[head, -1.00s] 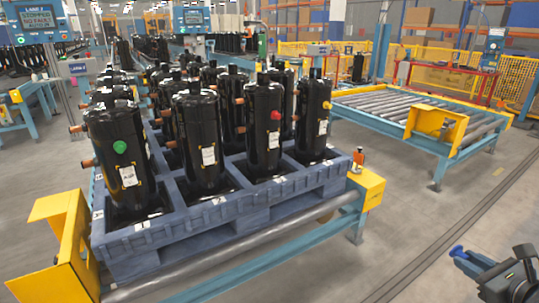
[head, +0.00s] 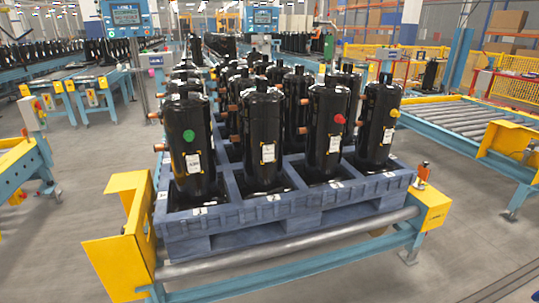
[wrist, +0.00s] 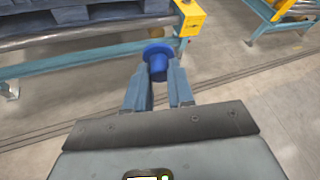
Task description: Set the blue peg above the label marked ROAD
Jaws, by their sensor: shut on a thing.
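In the wrist view the blue peg (wrist: 157,52), with a wide round head, is held between the fingertips of my gripper (wrist: 158,78). The gripper is shut on it, over open floor in front of the conveyor frame. Neither shows in the head view now. In the front row of black compressors, one has a green plug (head: 190,135), one a red plug (head: 339,118) and one a yellow plug (head: 394,113). The compressor (head: 263,130) between green and red shows no coloured plug. White labels (head: 268,153) are on their fronts, too small to read. I cannot tell which says ROAD.
The compressors stand in a blue-grey pallet (head: 270,210) on a roller conveyor. Yellow end guards (head: 120,255) flank its front corners, with an orange-topped device (head: 423,172) at the right one. Another roller conveyor (head: 470,115) stands at right. The floor (head: 465,235) at front right is clear.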

